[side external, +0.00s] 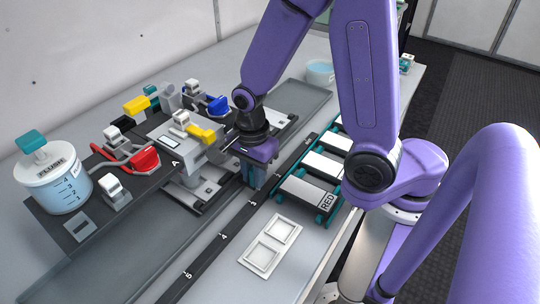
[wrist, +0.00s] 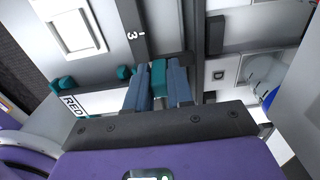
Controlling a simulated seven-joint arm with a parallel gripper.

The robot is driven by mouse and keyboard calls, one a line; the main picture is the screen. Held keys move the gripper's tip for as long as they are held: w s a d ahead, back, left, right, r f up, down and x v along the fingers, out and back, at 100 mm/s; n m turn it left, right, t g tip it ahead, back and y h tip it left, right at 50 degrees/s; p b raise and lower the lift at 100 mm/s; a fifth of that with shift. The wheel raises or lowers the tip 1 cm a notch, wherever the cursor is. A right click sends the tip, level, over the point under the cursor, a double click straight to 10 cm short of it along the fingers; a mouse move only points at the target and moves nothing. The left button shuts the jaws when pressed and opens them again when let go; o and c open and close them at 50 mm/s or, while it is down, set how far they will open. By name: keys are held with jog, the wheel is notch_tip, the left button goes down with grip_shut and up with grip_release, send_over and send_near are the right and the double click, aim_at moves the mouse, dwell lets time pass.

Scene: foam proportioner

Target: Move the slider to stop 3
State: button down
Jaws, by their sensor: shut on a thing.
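The slider's teal handle (wrist: 158,77) stands between the two blue-grey fingers of my gripper (wrist: 158,88) in the wrist view. My gripper is shut on it. In the side external view my gripper (side external: 252,182) points down at the dark numbered rail (side external: 238,221), and its fingers hide most of the slider. The printed 3 (side external: 253,203) is just nearer the camera than the fingers, with 4 and 5 further along. In the wrist view the 3 (wrist: 132,35) is just above and left of the handle. I cannot tell the slider's exact alignment.
A RED-labelled cartridge (side external: 305,194) and others lie right of the rail. A white double-framed plate (side external: 271,246) lies near it. Left are a grey unit (side external: 183,140) with coloured levers and a FLUSH jar (side external: 56,183). The rail's near stretch looks clear.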

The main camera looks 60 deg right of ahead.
jog(key=shift+a, duration=1.9)
jog(key=c, duration=1)
grip_release()
jog(key=shift+c, duration=0.2)
jog(key=shift+d, duration=0.15)
jog(key=d, duration=2.5)
jog(key=shift+d, duration=0.1)
notch_tip(320, 180, up, 17)
jog(key=shift+a+r, duration=0.15)
jog(key=shift+a, duration=0.05)
